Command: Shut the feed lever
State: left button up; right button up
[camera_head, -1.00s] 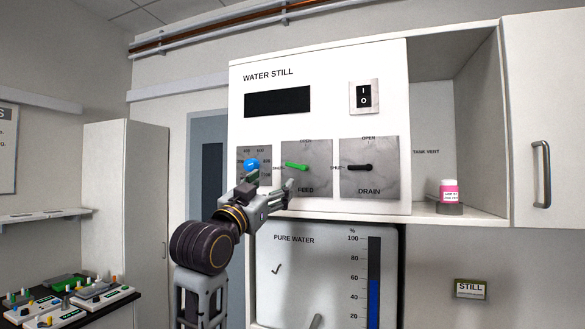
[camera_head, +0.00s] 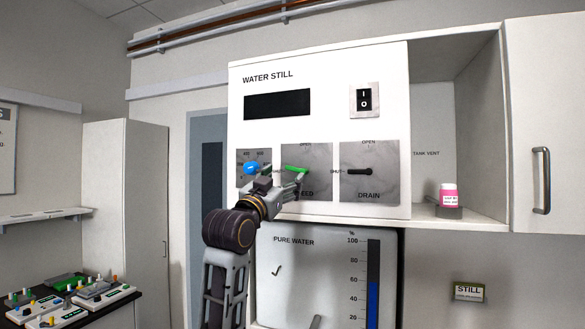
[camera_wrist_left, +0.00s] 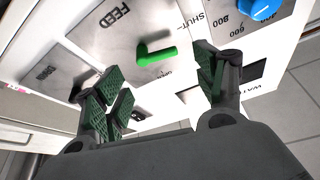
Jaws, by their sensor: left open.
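The green feed lever (camera_head: 296,169) is on the grey FEED panel (camera_head: 322,185) of the water still. Its bar lies nearly level, reaching left from its round hub towards the SHUT label. My left gripper (camera_head: 287,184) is open at this panel, just below the lever, and covers part of the FEED label. In the left wrist view the lever (camera_wrist_left: 155,57) shows beyond the open fingers (camera_wrist_left: 163,95), in the gap between them. I cannot tell whether a finger touches it. My right gripper is not in view.
The blue knob (camera_head: 251,168) is close to my left gripper on the left. The black drain lever (camera_head: 358,171) is on the right panel, and the power switch (camera_head: 364,98) is above. A pink-labelled jar (camera_head: 449,195) stands on the shelf at right.

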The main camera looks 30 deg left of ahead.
aim_at(294, 169)
pick_arm(q)
jog(key=shift+p+x, duration=1.15)
jog(key=shift+x, duration=2.35)
jog(key=shift+d, duration=0.15)
jog(key=c, duration=0.9)
jog(key=shift+o, duration=0.2)
jog(key=shift+n, duration=0.3)
jog(key=shift+f+n+y+b, duration=0.2)
jog(key=shift+n+y, duration=0.35)
jog(key=shift+n, duration=0.35)
jog(key=shift+f+n+y+b, duration=0.15)
jog(key=shift+n+y, duration=0.4)
jog(key=shift+n, duration=0.35)
jog(key=shift+r, duration=0.1)
